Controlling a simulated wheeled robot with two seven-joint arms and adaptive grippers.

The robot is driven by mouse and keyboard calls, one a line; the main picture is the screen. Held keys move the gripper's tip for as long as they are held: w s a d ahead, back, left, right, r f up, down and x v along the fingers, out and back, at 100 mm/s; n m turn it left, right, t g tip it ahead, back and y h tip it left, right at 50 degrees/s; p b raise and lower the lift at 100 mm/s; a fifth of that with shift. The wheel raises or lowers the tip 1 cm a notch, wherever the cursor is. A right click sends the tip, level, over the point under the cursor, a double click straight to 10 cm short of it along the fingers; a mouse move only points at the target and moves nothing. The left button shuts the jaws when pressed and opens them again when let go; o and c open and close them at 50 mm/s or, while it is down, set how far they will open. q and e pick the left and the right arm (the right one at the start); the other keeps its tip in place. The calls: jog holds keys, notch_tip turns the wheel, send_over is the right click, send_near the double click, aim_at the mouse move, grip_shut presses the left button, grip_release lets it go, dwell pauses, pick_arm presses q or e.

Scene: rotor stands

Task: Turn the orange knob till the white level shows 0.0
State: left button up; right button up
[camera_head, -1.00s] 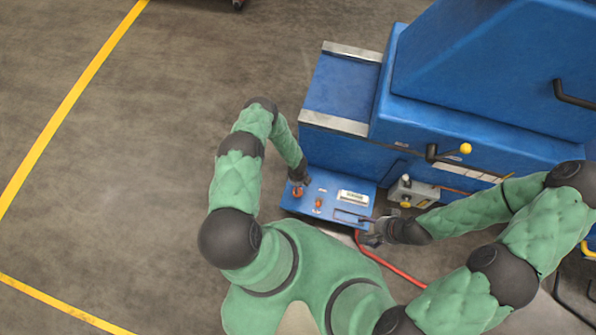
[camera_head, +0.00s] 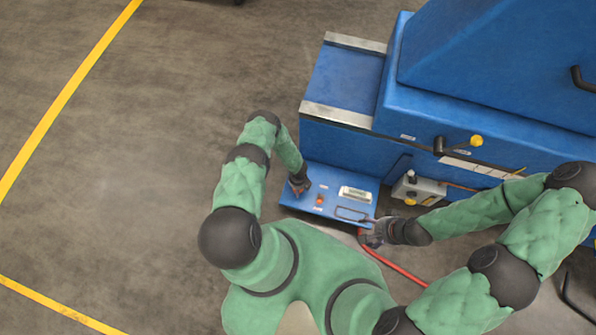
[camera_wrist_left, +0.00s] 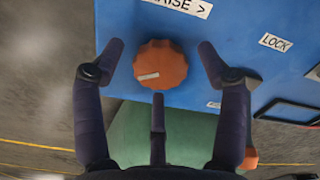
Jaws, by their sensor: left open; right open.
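The orange knob (camera_wrist_left: 160,66), round and ribbed with a pale mark on its face, sits on the blue panel (camera_wrist_left: 235,75). In the left wrist view my left gripper (camera_wrist_left: 161,48) is open, its fingers spread around the knob with gaps at both sides. In the head view my left gripper (camera_head: 299,188) covers most of the knob. The white level (camera_head: 355,194) is a small white rectangle on the panel, right of my left gripper; its reading is too small to tell. My right gripper (camera_head: 374,236) is open at the panel's right front corner, by a dark handle (camera_head: 352,214).
A smaller orange-red control (camera_head: 320,200) sits between knob and level. Printed labels lie beside the knob. A large blue stand (camera_head: 340,140) rises behind the panel. A grey box (camera_head: 418,190) is right of it. A red hose (camera_head: 400,267) runs on the floor. The left floor is clear.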

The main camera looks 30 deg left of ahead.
pick_arm(q)
jog(key=c, duration=1.1)
jog(key=shift+c, duration=0.2)
jog(key=shift+n, duration=0.3)
jog(key=n+p, duration=0.1)
jog(key=n, duration=0.2)
jog(key=shift+a+r, duration=0.1)
jog(key=n+p, duration=0.1)
jog(key=n, duration=1.3)
jog(key=shift+a+p, duration=0.1)
jog(key=shift+p, duration=0.3)
jog(key=shift+n, duration=0.3)
